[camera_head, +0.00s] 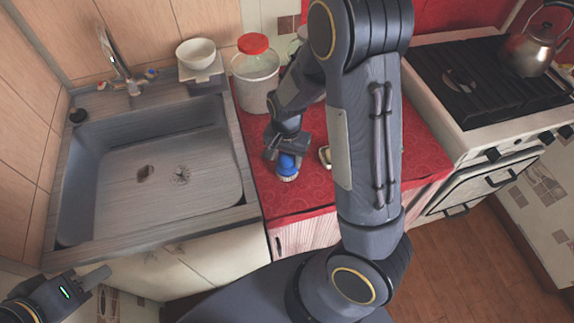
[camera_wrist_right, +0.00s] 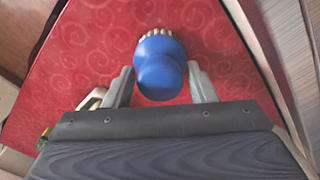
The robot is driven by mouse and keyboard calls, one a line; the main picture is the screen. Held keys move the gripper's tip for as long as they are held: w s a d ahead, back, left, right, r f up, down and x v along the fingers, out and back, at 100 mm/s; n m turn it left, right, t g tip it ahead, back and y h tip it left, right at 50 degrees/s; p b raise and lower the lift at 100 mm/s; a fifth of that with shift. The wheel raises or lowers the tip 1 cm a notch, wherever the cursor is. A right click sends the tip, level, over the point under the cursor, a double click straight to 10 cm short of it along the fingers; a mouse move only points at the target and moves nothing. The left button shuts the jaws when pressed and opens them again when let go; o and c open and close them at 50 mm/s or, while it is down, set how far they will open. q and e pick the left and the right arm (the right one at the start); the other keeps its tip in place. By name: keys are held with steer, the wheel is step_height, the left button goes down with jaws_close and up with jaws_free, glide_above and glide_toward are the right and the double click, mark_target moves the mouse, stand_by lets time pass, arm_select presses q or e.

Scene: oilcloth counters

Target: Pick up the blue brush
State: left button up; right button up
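The blue brush (camera_head: 287,166) stands on the red patterned counter (camera_head: 310,204), with its pale bristles down. In the right wrist view the blue brush (camera_wrist_right: 160,68) shows from above, between the two fingers of my right gripper (camera_wrist_right: 163,84). The fingers are apart, with a small gap seen on each side of the blue handle. In the head view my right gripper (camera_head: 285,154) is at the top of the brush, and its arm covers part of the counter. My left gripper (camera_head: 88,283) is at the lower left, away from the brush; its fingers are not clear.
A sink (camera_head: 150,165) lies left of the counter. A clear container with a red lid (camera_head: 255,75) stands behind the brush. A white bowl (camera_head: 196,52) is at the sink's back edge. A stove with a kettle (camera_head: 533,50) stands at the right.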

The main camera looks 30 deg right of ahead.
steer(key=c, duration=1)
steer(key=shift+r, duration=0.5)
step_height(320, 180, up, 3)
steer(key=shift+s+f, duration=0.1)
steer(key=s+d+r, duration=0.2)
steer(key=s+r, duration=0.1)
steer(key=s, duration=0.1)
steer(key=s+d+r+p, duration=0.1)
steer(key=s+r, duration=0.2)
steer(key=s, duration=0.1)
steer(key=s+d+r, duration=0.2)
steer(key=s+r, duration=0.1)
steer(key=s, duration=0.1)
steer(key=shift+s+d+r, duration=0.15)
steer(key=shift+s+d, duration=0.15)
steer(key=shift+s, duration=0.05)
